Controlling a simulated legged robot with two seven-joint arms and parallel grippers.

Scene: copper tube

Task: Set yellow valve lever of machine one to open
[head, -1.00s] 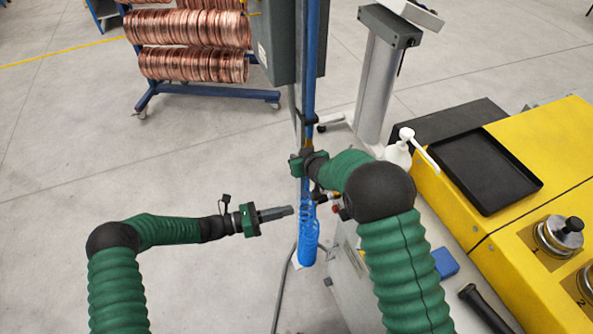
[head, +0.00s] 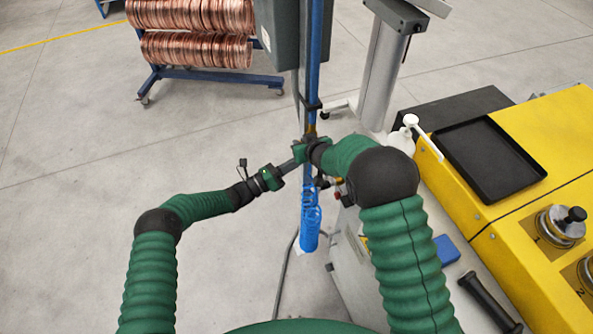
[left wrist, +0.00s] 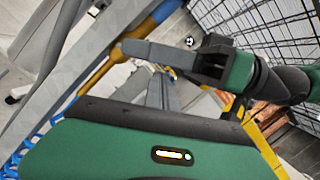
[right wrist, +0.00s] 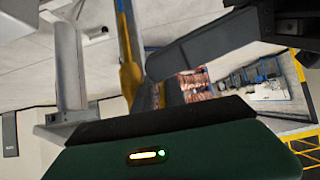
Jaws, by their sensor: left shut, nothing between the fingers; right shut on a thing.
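The blue vertical pipe (head: 313,75) has a short yellow section (head: 311,128) where my right gripper (head: 308,148) is. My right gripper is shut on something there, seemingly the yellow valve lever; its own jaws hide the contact. Yellow parts also show on the pipe in the right wrist view (right wrist: 131,76) and in the left wrist view (left wrist: 98,70). My left gripper (head: 297,160) is shut and empty, its fingertips close beside the right gripper on the left side of the pipe. I cannot tell whether they touch.
A blue coiled hose (head: 310,213) hangs just below the grippers. A grey cabinet (head: 278,35) is behind the pipe. A yellow machine (head: 550,130) with a black tray (head: 490,158) stands at right. A rack of copper coils (head: 195,50) is at the back left. The floor at left is clear.

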